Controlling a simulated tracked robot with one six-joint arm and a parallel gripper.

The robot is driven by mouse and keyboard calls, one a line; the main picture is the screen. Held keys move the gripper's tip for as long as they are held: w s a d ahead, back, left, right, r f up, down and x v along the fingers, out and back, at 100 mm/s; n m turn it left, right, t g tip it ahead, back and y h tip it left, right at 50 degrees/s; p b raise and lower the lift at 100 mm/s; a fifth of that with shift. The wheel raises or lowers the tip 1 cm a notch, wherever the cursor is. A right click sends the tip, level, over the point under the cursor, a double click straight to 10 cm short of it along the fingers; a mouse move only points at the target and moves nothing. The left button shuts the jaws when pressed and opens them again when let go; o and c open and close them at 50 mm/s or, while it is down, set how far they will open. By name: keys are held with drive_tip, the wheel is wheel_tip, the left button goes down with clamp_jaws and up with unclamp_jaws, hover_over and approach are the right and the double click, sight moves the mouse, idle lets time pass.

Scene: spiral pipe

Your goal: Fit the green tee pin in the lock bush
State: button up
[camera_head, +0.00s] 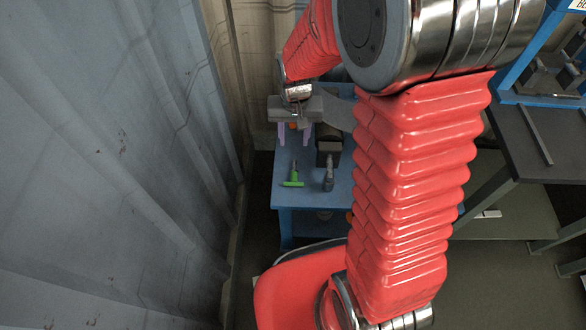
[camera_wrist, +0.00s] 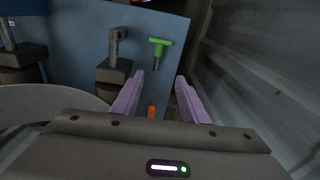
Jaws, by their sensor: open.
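The green tee pin (camera_head: 293,178) is on the blue table, near its front left part in the head view. In the wrist view the green tee pin (camera_wrist: 160,45) shows its crossbar and a darker stem end. My gripper (camera_head: 295,142) has two pale purple fingers spread apart, behind the pin in the head view. In the wrist view my gripper (camera_wrist: 161,78) is open and empty, with the pin beyond the fingertips and apart from them. I cannot surely pick out the lock bush; a grey bent pipe piece (camera_wrist: 116,48) stands by a dark block (camera_wrist: 113,74) beside the pin.
The blue table (camera_head: 310,198) is narrow, with bare room around the pin. A small orange thing (camera_wrist: 151,111) shows between my fingers, further below. A corrugated grey wall (camera_head: 120,150) runs close along the left. A dark bench (camera_head: 540,140) stands at right.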

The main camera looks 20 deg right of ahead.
hover_over(294, 175)
wheel_tip(294, 175, down, 7)
drive_tip(key=shift+w+a+r+m+g, duration=0.1)
drive_tip(key=shift+w+a+m+g, duration=0.05)
drive_tip(key=shift+w+m+g, duration=0.2)
drive_tip(key=shift+s, duration=0.1)
drive_tip(key=shift+f, duration=4.3)
drive_tip(key=shift+f, duration=0.1)
drive_tip(key=f, duration=0.3)
drive_tip(key=shift+s+d+f, duration=0.2)
drive_tip(key=shift+s, duration=0.05)
drive_tip(key=shift+f, duration=0.8)
drive_tip(key=shift+c, duration=0.4)
clamp_jaws()
